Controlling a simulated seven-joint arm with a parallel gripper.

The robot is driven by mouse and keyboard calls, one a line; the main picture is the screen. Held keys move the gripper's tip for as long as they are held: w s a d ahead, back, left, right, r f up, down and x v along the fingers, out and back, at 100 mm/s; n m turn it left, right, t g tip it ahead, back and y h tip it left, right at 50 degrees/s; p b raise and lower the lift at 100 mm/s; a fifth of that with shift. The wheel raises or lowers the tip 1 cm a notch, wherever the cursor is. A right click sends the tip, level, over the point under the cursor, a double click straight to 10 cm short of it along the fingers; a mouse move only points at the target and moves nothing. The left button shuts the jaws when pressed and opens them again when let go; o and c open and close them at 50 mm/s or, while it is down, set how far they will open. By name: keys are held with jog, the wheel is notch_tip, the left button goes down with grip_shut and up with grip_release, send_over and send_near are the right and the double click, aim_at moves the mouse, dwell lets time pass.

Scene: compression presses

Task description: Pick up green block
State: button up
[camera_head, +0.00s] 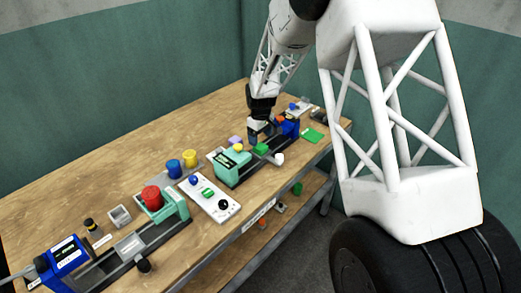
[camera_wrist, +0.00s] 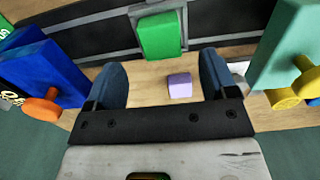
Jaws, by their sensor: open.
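The green block (camera_head: 261,149) sits in the far press, between its teal end (camera_head: 232,165) and its blue end (camera_head: 289,126). In the wrist view the green block (camera_wrist: 160,36) is at the top middle, beyond my fingertips and apart from them. My gripper (camera_head: 259,132) is above the press, close to the block in the head view. In the wrist view my gripper (camera_wrist: 162,75) is open, with nothing held between its two blue fingers.
A small purple block (camera_wrist: 180,85) lies on the wood, seen between my fingers. The press's blue end (camera_wrist: 40,72) and teal end (camera_wrist: 285,45) flank my gripper. A flat green square (camera_head: 313,135) lies to the right.

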aim_at(260, 146)
jog(key=shift+f, duration=2.55)
jog(key=c, duration=1.1)
jog(key=shift+o, duration=0.2)
jog(key=shift+r, duration=0.15)
jog(key=shift+r, duration=0.85)
jog(key=shift+s+r, duration=0.3)
jog(key=shift+r, duration=0.55)
jog(key=s+d+r, duration=0.1)
jog(key=s+d, duration=0.1)
jog(key=s, duration=1.3)
jog(key=shift+s+d+r, duration=0.15)
jog(key=shift+d+r, duration=0.05)
jog(key=shift+d, duration=0.15)
